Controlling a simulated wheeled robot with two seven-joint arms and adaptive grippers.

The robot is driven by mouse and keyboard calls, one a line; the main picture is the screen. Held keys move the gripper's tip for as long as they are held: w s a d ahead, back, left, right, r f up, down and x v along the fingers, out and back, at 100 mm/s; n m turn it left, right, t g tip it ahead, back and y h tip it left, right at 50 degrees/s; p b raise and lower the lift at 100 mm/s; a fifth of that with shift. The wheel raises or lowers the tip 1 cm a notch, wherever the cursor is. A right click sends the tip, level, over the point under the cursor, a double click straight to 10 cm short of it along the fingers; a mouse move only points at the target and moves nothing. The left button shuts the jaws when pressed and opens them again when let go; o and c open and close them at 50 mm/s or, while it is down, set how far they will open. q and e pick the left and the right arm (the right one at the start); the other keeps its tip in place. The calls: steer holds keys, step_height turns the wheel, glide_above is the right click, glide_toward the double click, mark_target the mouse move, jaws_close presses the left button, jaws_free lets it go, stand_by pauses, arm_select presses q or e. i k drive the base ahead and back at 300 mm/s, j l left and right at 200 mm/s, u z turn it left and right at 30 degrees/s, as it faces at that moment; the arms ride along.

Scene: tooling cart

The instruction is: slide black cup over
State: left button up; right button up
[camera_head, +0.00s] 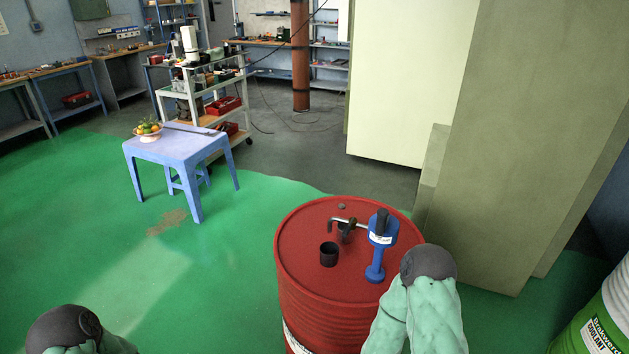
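A small black cup (328,254) stands upright on the top of a red drum (310,221). Just behind it and to the right is a second dark, cup-like piece (345,232), below a bent metal spout (350,222). The spout runs to a blue upright device with a white label (376,262). My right arm, green with a dark rounded joint, rises just right of the drum. My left arm shows at the bottom left, over the floor and apart from the drum. I see no gripper fingers on either arm.
A light blue table (172,152) with a fruit bowl (149,136) stands at the left. A tool cart (222,118) is behind it. Large pale panels (540,110) stand right of the drum. A green-and-white drum (604,322) is at lower right. Green floor is clear at left.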

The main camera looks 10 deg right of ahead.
mark_target(328, 261)
steer(key=i+l+z, duration=0.1)
steer(key=i+l, duration=0.2)
steer(key=l, duration=0.2)
steer(key=i+l+z, duration=0.15)
steer(key=i+l, duration=0.15)
steer(key=l, duration=0.15)
